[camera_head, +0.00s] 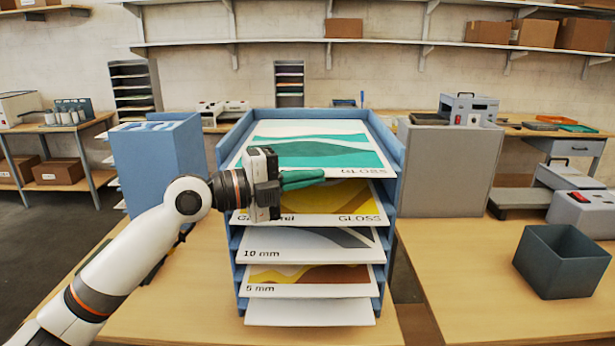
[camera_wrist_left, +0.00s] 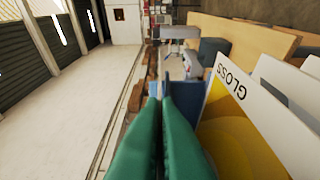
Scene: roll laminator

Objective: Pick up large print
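A blue rack (camera_head: 392,140) holds several stacked prints. My right gripper is not in view.
A blue bin (camera_head: 160,165) stands left of the rack and a grey box (camera_head: 445,165) right of it. A dark open bin (camera_head: 562,260) sits on the right table. The tabletop in front of the grey box is clear.

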